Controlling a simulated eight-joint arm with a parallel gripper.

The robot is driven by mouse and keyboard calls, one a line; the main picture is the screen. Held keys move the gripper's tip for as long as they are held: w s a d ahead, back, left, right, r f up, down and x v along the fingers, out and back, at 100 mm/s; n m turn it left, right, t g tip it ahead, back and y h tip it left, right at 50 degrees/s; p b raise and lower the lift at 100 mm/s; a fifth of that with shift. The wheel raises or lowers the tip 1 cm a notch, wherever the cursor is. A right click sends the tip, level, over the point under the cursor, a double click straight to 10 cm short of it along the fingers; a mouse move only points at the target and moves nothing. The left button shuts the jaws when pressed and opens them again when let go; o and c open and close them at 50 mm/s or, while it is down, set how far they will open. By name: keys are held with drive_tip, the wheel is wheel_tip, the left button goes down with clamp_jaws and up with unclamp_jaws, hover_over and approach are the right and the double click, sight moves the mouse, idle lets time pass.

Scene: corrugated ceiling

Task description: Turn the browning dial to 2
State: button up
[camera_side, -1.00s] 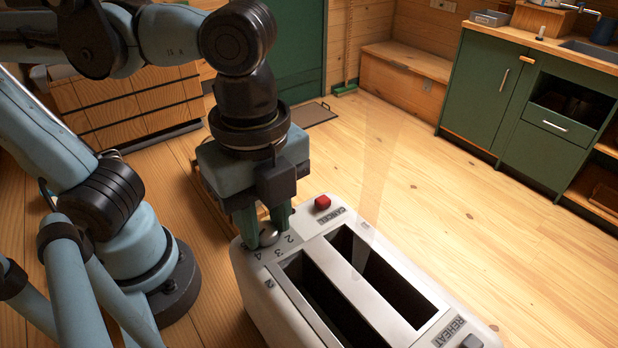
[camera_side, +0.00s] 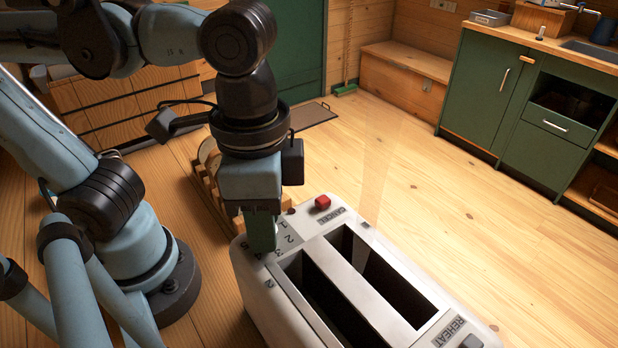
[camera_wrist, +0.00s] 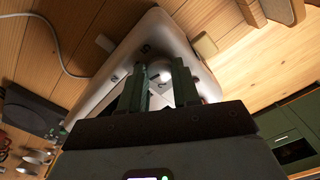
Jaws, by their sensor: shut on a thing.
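The white toaster (camera_side: 345,285) stands below my gripper, with two dark slots in its top. Browning numbers (camera_side: 287,239) are printed in an arc beside the dial, with 1 and 2 readable and the lower ones partly covered. My gripper (camera_side: 261,245) points straight down at that corner and is shut on the dial. Its fingers line up in the side view and hide the dial there. In the wrist view the pale dial (camera_wrist: 161,74) shows between the two green fingers. The dial's pointer is hidden, so I cannot tell which number it marks.
A red cancel button (camera_side: 322,202) sits close to the right of my gripper, and a reheat button (camera_side: 470,342) is at the near end. A wooden rack (camera_side: 207,180) stands behind the toaster. The floor to the right is clear.

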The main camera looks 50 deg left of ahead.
drive_tip(key=n, duration=1.2)
idle(0.5)
drive_tip(key=o, duration=1.1)
drive_tip(key=shift+c, duration=0.2)
wheel_tip(320, 180, up, 12)
